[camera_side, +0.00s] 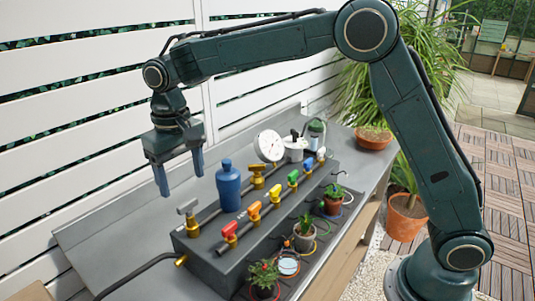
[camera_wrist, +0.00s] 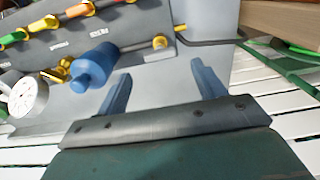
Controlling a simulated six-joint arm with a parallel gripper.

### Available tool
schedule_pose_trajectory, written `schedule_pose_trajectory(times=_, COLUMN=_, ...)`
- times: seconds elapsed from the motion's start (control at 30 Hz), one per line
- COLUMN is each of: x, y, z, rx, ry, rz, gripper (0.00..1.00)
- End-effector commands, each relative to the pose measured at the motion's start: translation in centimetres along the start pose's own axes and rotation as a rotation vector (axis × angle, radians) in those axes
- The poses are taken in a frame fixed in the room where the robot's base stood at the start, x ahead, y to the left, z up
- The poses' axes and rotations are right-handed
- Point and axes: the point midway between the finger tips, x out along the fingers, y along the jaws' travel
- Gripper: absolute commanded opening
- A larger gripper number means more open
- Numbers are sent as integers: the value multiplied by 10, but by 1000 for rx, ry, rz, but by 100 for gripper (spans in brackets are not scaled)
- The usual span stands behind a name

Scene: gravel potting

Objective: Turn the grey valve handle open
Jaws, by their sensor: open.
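The grey valve handle (camera_side: 187,207) is a T-shaped lever on a brass valve at the near left end of the dark manifold box (camera_side: 215,252). My gripper (camera_side: 180,178) is open and empty, with its blue fingers pointing down, above the grey handle in the side view. A gap shows between the fingertips and the handle. In the wrist view the open fingers (camera_wrist: 160,75) have only grey bench surface between them. A brass fitting (camera_wrist: 160,42) shows beyond them there; I cannot clearly make out the grey handle.
A blue bottle-shaped part (camera_side: 228,185) stands close right of my gripper. Red (camera_side: 230,229), orange, yellow, green and blue handles line the manifold. A pressure gauge (camera_side: 270,145) stands behind. Small potted plants (camera_side: 264,275) line the front.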

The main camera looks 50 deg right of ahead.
Motion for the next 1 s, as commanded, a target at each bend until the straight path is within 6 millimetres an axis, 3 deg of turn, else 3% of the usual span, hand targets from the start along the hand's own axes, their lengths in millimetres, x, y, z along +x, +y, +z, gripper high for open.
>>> schedule_pose_trajectory(times=0.2, x=33, y=0, z=1, rx=0, ry=-3, rz=1, gripper=69)
schedule_pose_trajectory(times=0.4, x=52, y=0, z=0, rx=0, ry=-1, rz=0, gripper=69)
schedule_pose_trajectory(times=0.83, x=59, y=0, z=0, rx=0, ry=0, rz=0, gripper=69)
schedule_pose_trajectory(times=0.87, x=59, y=0, z=0, rx=0, ry=0, rz=0, gripper=67)
schedule_pose_trajectory(times=1.0, x=59, y=0, z=0, rx=0, ry=0, rz=0, gripper=40)
